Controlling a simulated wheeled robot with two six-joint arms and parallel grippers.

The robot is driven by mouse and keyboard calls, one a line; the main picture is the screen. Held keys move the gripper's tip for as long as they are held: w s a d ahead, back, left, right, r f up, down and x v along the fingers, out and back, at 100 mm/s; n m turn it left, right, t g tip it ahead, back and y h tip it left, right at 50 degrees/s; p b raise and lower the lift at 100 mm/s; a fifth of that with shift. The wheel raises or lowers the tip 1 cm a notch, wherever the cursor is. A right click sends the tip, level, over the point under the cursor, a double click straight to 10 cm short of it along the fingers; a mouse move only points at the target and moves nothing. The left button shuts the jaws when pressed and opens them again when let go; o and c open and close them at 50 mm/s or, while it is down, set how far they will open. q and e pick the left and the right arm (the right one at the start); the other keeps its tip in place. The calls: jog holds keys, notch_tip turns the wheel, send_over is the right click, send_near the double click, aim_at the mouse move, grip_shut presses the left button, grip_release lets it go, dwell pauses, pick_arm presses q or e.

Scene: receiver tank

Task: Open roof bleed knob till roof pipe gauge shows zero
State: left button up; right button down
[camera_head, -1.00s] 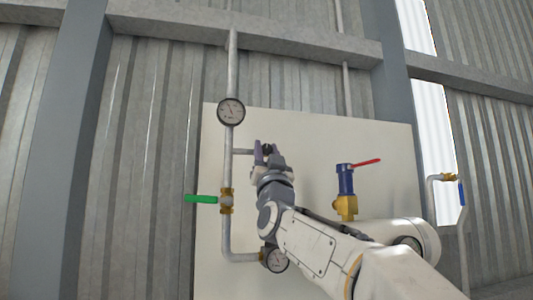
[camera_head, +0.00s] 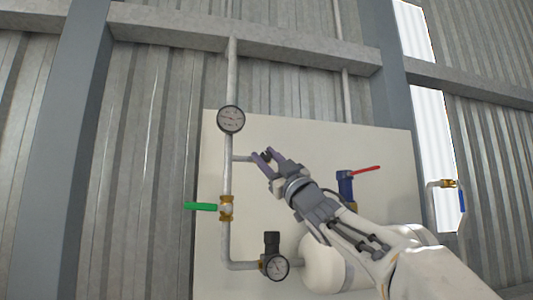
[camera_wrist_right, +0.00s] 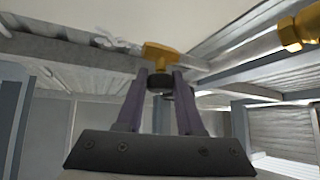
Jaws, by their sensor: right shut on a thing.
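Behind the knob is a brass fitting (camera_wrist_right: 161,52). In the head view the fingers partly hide the knob. My left gripper is not in view.
A green-handled valve (camera_head: 203,206) sits left on the pipe. A lower gauge (camera_head: 276,267) stands before a white tank (camera_head: 325,268). A red-lever blue valve (camera_head: 346,184) is partly behind my right arm. A blue-handled valve (camera_head: 461,197) is far right.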

jog(key=shift+n, duration=0.3)
jog(key=c, duration=0.5)
grip_release()
jog(key=shift+s+a, duration=0.1)
jog(key=shift+c, duration=0.2)
jog(key=b+v, duration=0.8)
jog(key=v, duration=0.2)
jog(key=shift+d, duration=0.2)
jog(key=shift+f, duration=0.15)
